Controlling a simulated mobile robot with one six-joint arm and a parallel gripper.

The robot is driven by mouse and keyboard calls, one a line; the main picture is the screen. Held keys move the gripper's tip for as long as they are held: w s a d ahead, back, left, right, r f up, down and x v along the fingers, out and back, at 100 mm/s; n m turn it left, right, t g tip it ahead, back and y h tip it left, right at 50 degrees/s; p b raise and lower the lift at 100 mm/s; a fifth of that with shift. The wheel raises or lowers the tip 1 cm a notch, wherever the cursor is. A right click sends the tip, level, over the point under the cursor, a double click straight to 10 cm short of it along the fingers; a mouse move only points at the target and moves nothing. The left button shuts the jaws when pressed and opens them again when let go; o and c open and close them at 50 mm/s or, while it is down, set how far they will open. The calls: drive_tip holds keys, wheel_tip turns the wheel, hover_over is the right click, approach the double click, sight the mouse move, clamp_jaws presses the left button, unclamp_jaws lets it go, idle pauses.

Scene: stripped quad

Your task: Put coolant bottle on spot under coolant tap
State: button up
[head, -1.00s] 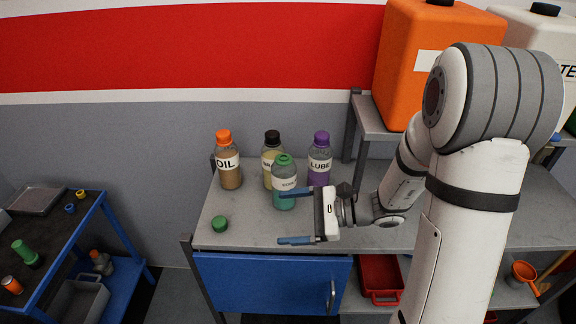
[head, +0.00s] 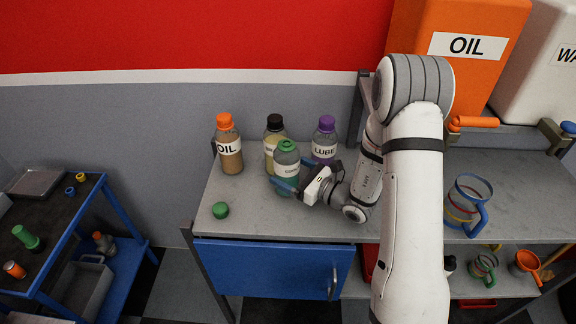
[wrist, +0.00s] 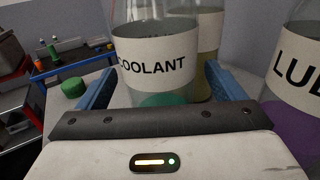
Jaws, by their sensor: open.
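The coolant bottle (head: 286,160), clear with teal liquid and a green cap, stands upright on the grey workbench. Its COOLANT label (wrist: 152,64) faces the wrist camera. My gripper (head: 285,186) is open around it, with one blue finger (wrist: 97,90) to its left and the other (wrist: 230,90) to its right in the wrist view. Contact with the fingers cannot be told. No coolant tap or spot under it can be made out.
The oil bottle (head: 229,150) and a black-capped bottle (head: 273,140) stand close by; the lube bottle (head: 324,142) is just right. A loose green cap (head: 220,210) lies in front. An orange oil tank (head: 455,60) and a banded jug (head: 466,205) are at right.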

drive_tip(key=shift+w+a, duration=0.45)
drive_tip(key=shift+a, duration=0.15)
drive_tip(key=shift+c, duration=0.3)
drive_tip(key=c, duration=1.3)
drive_tip(key=shift+c, duration=1.1)
drive_tip(key=shift+r, duration=0.15)
